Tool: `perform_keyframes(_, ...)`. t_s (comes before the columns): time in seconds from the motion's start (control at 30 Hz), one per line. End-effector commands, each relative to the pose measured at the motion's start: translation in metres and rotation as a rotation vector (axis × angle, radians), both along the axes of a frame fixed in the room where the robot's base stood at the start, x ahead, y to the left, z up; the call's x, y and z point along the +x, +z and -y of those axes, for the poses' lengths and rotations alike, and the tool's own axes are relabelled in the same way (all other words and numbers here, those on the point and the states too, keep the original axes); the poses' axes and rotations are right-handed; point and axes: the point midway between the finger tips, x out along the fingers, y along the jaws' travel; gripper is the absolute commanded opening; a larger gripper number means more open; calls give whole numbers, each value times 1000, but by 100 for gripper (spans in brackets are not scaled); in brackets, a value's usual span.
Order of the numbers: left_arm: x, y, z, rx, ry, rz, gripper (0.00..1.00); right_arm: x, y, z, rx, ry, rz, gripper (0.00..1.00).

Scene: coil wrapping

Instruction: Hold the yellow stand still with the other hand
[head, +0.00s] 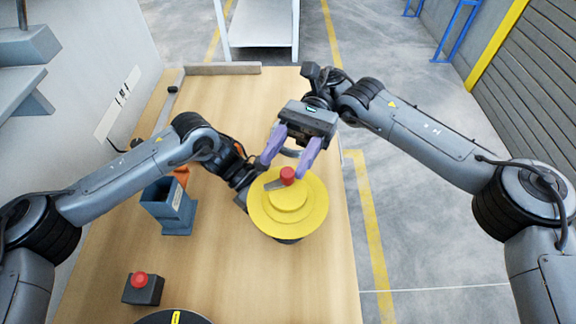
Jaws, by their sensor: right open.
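The yellow stand (312,205), a round stepped disc, stands on the wooden table. A red knob (288,176) with a grey lever or strip (273,184) beside it sits near the far side of its top. My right gripper (284,168) is open, its two purple fingers spread above the far edge of the stand, on either side of the red knob. No object shows held between them. My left gripper (244,196) is low at the left edge of the stand. Its fingertips are hidden, so I cannot tell whether it touches the stand.
A blue-grey bin (175,212) with something orange stands left of the stand. A black box with a red button (140,287) is at the front left. A dark round object (172,318) is cut off at the bottom edge. The table (262,285) is clear in front of the stand.

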Motion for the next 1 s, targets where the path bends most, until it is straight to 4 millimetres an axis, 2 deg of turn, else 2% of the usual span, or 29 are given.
perform_keyframes(0.1, 0, 0, 0, 0, 0, 0, 24, 0, 19, 0, 2, 0, 1, 52)
perform_keyframes(0.3, 0, 0, 0, 0, 0, 1, 24, 0, 38, 0, -1, 0, 0, 52)
perform_keyframes(0.77, 0, 1, 0, -1, 0, 0, 24, 0, 44, 0, -4, 0, -2, 54)
perform_keyframes(0.87, 0, 1, 0, -1, 0, 0, 24, -1, 45, -3, -35, -2, -11, 54)
perform_keyframes(1.0, 0, 1, 0, -1, 0, 0, 24, -3, 52, -13, -170, -15, -58, 54)
